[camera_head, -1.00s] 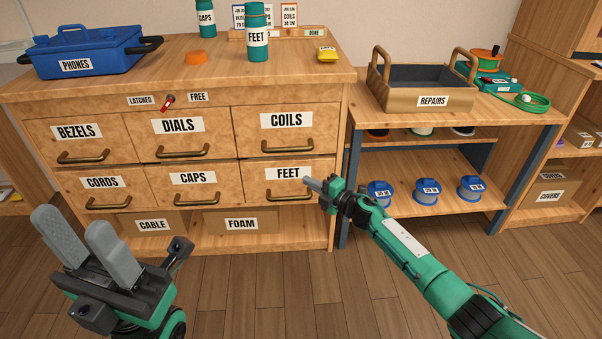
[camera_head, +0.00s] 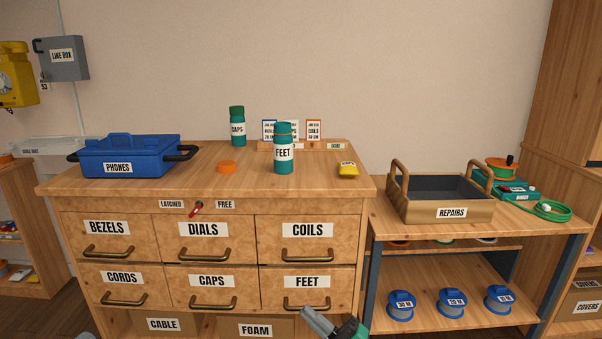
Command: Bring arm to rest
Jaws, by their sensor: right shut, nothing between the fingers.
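My right gripper (camera_head: 318,322) shows at the bottom edge, in front of the FEET drawer (camera_head: 307,282) and just below its handle. Its fingers are together with nothing seen between them. I cannot tell whether it touches the drawer front. The rest of the right arm is cut off by the bottom edge. My left gripper is out of view. All the labelled drawers, such as COILS (camera_head: 307,230) and DIALS (camera_head: 211,229), look shut. The red latch lever (camera_head: 196,208) sits between the LATCHED and FREE labels.
A REPAIRS tray (camera_head: 450,212) stands on the right bench, with blue spools (camera_head: 453,303) below.

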